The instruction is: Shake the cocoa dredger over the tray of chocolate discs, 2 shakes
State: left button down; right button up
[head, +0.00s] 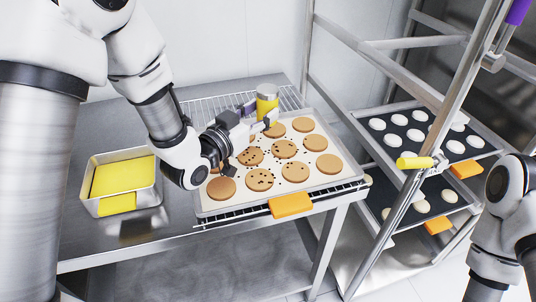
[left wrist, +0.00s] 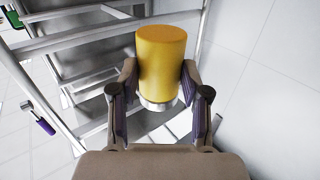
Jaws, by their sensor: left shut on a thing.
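The cocoa dredger (head: 267,103) is a yellow cylinder with a silvery end. My left gripper (head: 258,124) is shut on it, above the far side of the tray. In the left wrist view the dredger (left wrist: 161,62) sits between both fingers (left wrist: 160,92), its silver band at the lower side of the picture. The tray (head: 207,212) holds rows of round brown discs (head: 285,149). Several discs and the pale liner carry dark specks. My left gripper and forearm hide part of the tray's far left. My right gripper is out of view.
A metal pan (head: 146,197) with yellow cloth-like contents stands left on the steel table (head: 85,232). A wire rack (head: 205,106) lies behind the tray. An orange pad (head: 290,205) sits at the tray's front edge. A rack with trays of white rounds (head: 393,118) stands right.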

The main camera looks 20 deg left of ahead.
aim_at(261, 97)
pick_arm(q)
jog(key=shift+d, duration=0.2)
jog(key=shift+a+r, duration=0.1)
jog(key=shift+r, duration=0.2)
notch_tip(261, 97, up, 4)
jog(key=p, duration=0.3)
jog(key=shift+f, duration=0.2)
jog(key=shift+s, duration=0.1)
jog(key=shift+f, duration=0.1)
